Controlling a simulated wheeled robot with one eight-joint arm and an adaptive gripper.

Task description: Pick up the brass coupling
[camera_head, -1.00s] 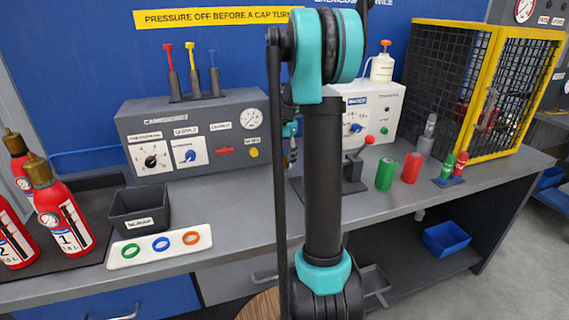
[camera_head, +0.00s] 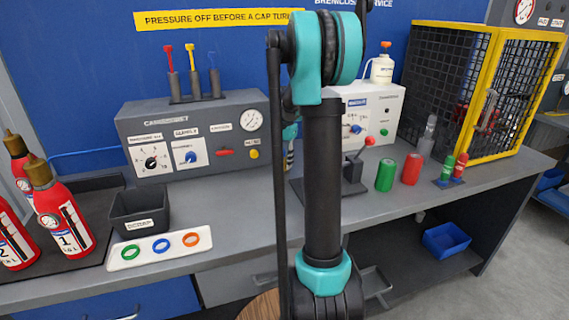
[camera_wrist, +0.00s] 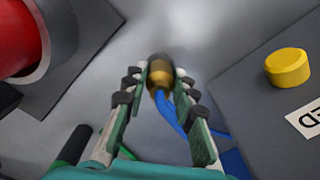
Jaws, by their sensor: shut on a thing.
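The brass coupling (camera_wrist: 160,80) shows in the wrist view as a small gold-brown piece with a dark end. A blue hose (camera_wrist: 168,112) runs from it back between the fingers. My gripper (camera_wrist: 161,73) is shut on the coupling, with one fingertip on each side of it. In the head view my own arm hides the coupling and most of the gripper.
A grey panel with a yellow button (camera_wrist: 287,67) is close on the right in the wrist view; a red cylinder (camera_wrist: 18,38) is at upper left. The head view shows a scrap bin (camera_head: 140,212), ring tray (camera_head: 160,248), green can (camera_head: 385,175) and mesh cage (camera_head: 455,85).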

